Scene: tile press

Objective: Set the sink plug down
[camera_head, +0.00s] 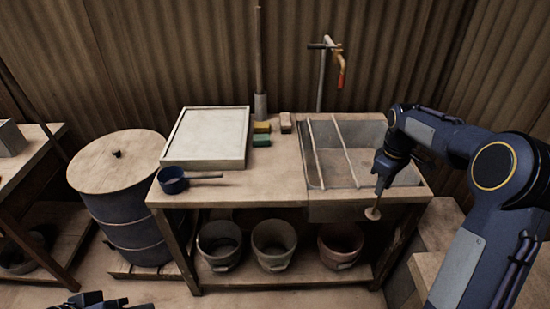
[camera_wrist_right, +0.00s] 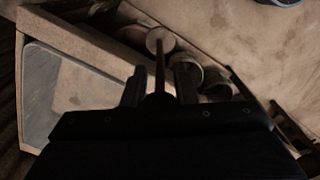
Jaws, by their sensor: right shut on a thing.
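The sink plug (camera_head: 372,213) is a pale round disc on a thin dark upright rod. My right gripper (camera_head: 380,183) is shut on the rod, with the disc hanging below it. In the head view the disc shows against the front edge of the bench, in front of the sink (camera_head: 345,133). In the right wrist view the plug's disc (camera_wrist_right: 160,38) shows beyond the fingers (camera_wrist_right: 160,86), over the bench's edge. I see nothing under the disc that clearly supports it. Only a dark part of my left gripper (camera_head: 95,301) shows at the bottom left; its fingers are unclear.
The wooden bench (camera_head: 250,190) holds a framed white board (camera_head: 208,137), a blue dipper (camera_head: 172,180), sponges (camera_head: 262,139) and a tap (camera_head: 322,75). Two thin bars lie across the sink. Buckets (camera_head: 273,244) stand on the lower shelf. A lidded barrel (camera_head: 125,205) stands left. The bench's front middle is clear.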

